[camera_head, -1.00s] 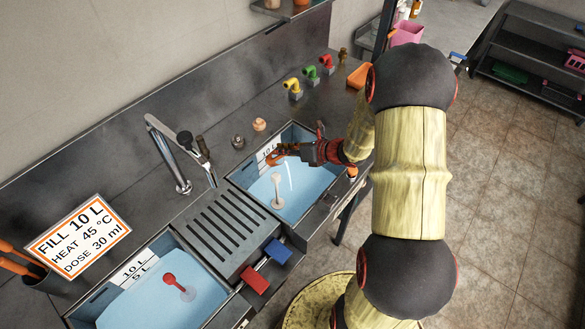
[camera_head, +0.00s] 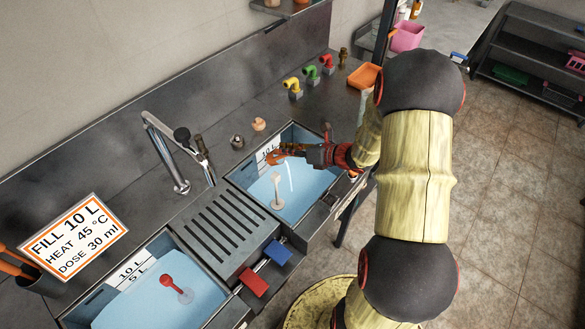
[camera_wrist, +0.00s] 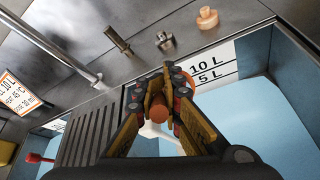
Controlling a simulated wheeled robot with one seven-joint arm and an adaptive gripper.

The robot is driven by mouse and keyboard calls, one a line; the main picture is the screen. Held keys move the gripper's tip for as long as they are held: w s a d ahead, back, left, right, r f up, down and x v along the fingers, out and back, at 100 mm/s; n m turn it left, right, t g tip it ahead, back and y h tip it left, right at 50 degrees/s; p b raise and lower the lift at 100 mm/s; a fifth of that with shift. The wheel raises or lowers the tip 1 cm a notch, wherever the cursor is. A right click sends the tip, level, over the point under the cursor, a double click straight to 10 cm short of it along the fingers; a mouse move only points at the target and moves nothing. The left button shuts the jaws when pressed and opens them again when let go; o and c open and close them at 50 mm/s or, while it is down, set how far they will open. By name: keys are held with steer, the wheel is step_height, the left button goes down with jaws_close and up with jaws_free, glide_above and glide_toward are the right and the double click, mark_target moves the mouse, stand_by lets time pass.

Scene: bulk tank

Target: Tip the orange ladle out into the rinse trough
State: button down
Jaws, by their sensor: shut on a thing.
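My gripper (camera_head: 290,152) is over the right-hand water basin (camera_head: 322,203), near its back wall. In the wrist view its fingers (camera_wrist: 166,88) are closed around an orange-brown rounded piece (camera_wrist: 186,113), which seems to be part of the orange ladle. In the head view a small orange part (camera_head: 274,158) shows at the fingertips. The ladle's bowl cannot be made out, nor whether it holds anything. A left-hand basin (camera_head: 120,305) also holds pale blue water. I cannot tell which basin is the rinse trough.
A slotted drainboard (camera_head: 221,228) lies between the basins, with a red lever (camera_head: 253,283) and a blue lever (camera_head: 278,254) in front. A faucet (camera_head: 165,152) stands behind. Coloured taps (camera_head: 311,73) and an orange tray (camera_head: 363,77) are at the back right.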

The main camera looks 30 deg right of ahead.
steer(key=shift+s+d+f+m+t+y+b, duration=0.25)
steer(key=shift+s+d+t+y+b, duration=0.45)
steer(key=shift+b, duration=1.65)
steer(key=shift+s+d+f+m+t+y+b, duration=0.35)
steer(key=shift+t+b, duration=0.65)
steer(key=shift+b, duration=1.3)
steer(key=shift+s+d+f+t+y+b, duration=0.1)
steer(key=shift+s+d+t+y+b, duration=0.6)
steer(key=shift+d, duration=0.3)
steer(key=shift+r, duration=0.2)
